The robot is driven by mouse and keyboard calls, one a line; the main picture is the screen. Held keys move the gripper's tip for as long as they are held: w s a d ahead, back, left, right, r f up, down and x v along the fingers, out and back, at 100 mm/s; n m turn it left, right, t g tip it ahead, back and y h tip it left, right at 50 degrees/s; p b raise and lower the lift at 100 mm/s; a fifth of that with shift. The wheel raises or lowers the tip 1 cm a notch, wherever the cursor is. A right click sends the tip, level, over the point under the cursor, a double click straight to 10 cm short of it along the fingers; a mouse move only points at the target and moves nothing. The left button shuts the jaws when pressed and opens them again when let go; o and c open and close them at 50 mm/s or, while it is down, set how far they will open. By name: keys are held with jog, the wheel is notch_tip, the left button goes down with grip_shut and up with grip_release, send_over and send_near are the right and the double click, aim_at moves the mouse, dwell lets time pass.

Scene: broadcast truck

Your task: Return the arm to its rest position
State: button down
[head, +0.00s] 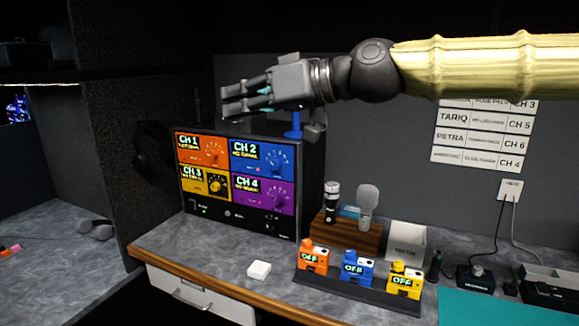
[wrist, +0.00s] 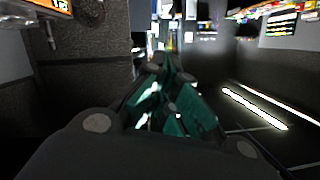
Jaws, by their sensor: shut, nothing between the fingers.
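My arm reaches in from the right edge of the head view, in a yellow sleeve. My gripper (head: 232,99) hangs in the air in front of the top of the monitor (head: 236,182) and points left. Its fingers are close together with nothing held. In the wrist view my gripper (wrist: 172,70) shows dark fingers with green pads meeting ahead, and no object between them. Whether it touches the monitor cannot be told; it appears above it.
Orange (head: 313,258), blue (head: 357,268) and yellow (head: 405,280) boxes marked OFF stand on a dark tray. Microphones stand in a wooden block (head: 345,232). A dark partition (head: 120,150) stands left; a name chart (head: 484,135) hangs behind.

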jog(key=w+f+m+h, duration=0.2)
jog(key=f, duration=1.4)
jog(key=w+f+m+h, duration=0.1)
jog(key=w+f+m, duration=0.15)
jog(key=f, duration=1.35)
jog(key=s+d+f+m+g+h, duration=0.1)
jog(key=s+d+f+m+h, duration=0.15)
jog(key=f, duration=0.95)
jog(key=s+d+f+m+g+h, duration=0.15)
jog(key=s+f, duration=0.25)
jog(key=f, duration=0.8)
jog(key=s+d+f+m+h, duration=0.1)
jog(key=s+d+f+h, duration=0.1)
jog(key=s+d+f, duration=0.65)
jog(key=s+d+f+m+h, duration=0.1)
jog(key=s+d+f, duration=0.35)
jog(key=f, duration=0.65)
jog(key=s+d+f+g+h, duration=0.1)
jog(key=s+d+f+h, duration=0.1)
jog(key=s+d+f, duration=0.2)
jog(key=s+d+f+g+h, duration=0.1)
jog(key=s+d+f+h, duration=0.1)
jog(key=s+d, duration=0.8)
jog(key=shift+s+d+f+h, duration=0.3)
jog(key=shift+s+f, duration=0.6)
jog(key=shift+s, duration=0.25)
jog(key=shift+a+g, duration=0.2)
jog(key=shift+g, duration=0.05)
